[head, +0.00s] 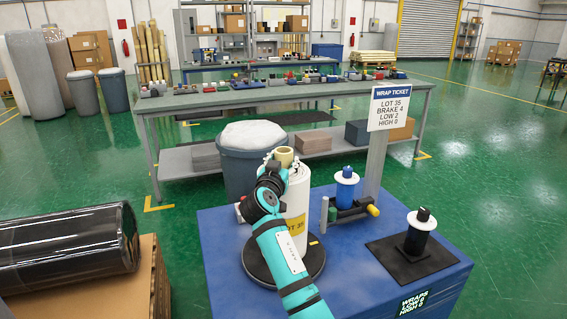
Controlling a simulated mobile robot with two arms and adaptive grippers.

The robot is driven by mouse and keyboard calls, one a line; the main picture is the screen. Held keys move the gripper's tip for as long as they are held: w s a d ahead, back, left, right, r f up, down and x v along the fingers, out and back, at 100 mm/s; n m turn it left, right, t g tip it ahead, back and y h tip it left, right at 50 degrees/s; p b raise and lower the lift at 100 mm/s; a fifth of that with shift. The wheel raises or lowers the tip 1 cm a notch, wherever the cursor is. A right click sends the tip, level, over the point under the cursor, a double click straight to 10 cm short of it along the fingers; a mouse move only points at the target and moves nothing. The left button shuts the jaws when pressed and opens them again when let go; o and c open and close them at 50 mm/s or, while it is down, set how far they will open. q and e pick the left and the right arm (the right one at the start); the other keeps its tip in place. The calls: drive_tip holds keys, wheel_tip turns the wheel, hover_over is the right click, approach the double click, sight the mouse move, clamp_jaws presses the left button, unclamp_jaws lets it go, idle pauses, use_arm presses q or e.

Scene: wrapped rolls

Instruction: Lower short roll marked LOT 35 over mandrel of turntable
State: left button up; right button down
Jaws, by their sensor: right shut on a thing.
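The short roll (297,205) is white, with a yellow label reading LOT 35 and a tan core (285,156) showing at its top. It stands upright above the black round turntable (317,264) on the left of the blue bench. Its lower end looks close to the disc; I cannot tell if it touches. The mandrel is hidden. My right gripper (276,168), on the teal arm, is at the top of the roll and shut on it; the fingertips are partly hidden. My left gripper is out of view.
A wrap ticket sign (389,108) reads LOT 35, BRAKE 4, LOW 2, HIGH 0. A black-wrapped roll (65,250) lies at left.

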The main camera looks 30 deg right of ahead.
drive_tip(key=shift+f+b, duration=0.3)
drive_tip(key=shift+b, duration=0.05)
drive_tip(key=c, duration=0.9)
unclamp_jaws()
drive_tip(key=o, duration=0.4)
drive_tip(key=shift+c, duration=0.2)
drive_tip(key=shift+f, duration=0.2)
drive_tip(key=v, duration=1.2)
drive_tip(key=shift+r, duration=0.1)
